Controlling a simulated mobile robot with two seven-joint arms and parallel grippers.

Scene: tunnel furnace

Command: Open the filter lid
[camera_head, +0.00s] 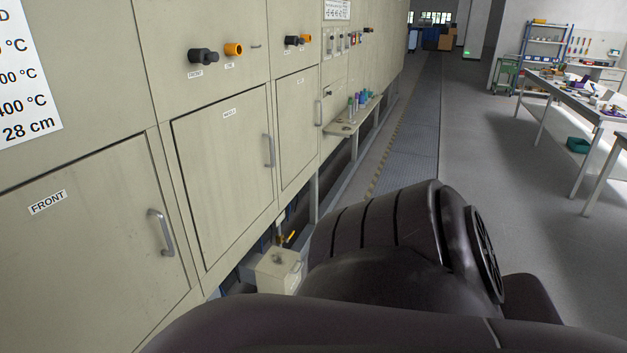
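A small beige box (279,272) stands low beside the furnace, at the bottom middle of the head view. A small dark knob or fitting shows on its flat top, which looks closed. I cannot tell for sure that this top is the filter lid. A yellow handle (290,237) sits just behind the box. My dark arm fills the bottom and middle foreground and hides the box's right side and the floor there. Neither of my grippers is in view.
The furnace wall on the left has closed doors marked FRONT (85,250) and MIDDLE (228,160), with protruding handles. A narrow shelf (352,118) with small bottles juts out further along. A workbench (560,95) stands at the right. The aisle floor (470,130) between is clear.

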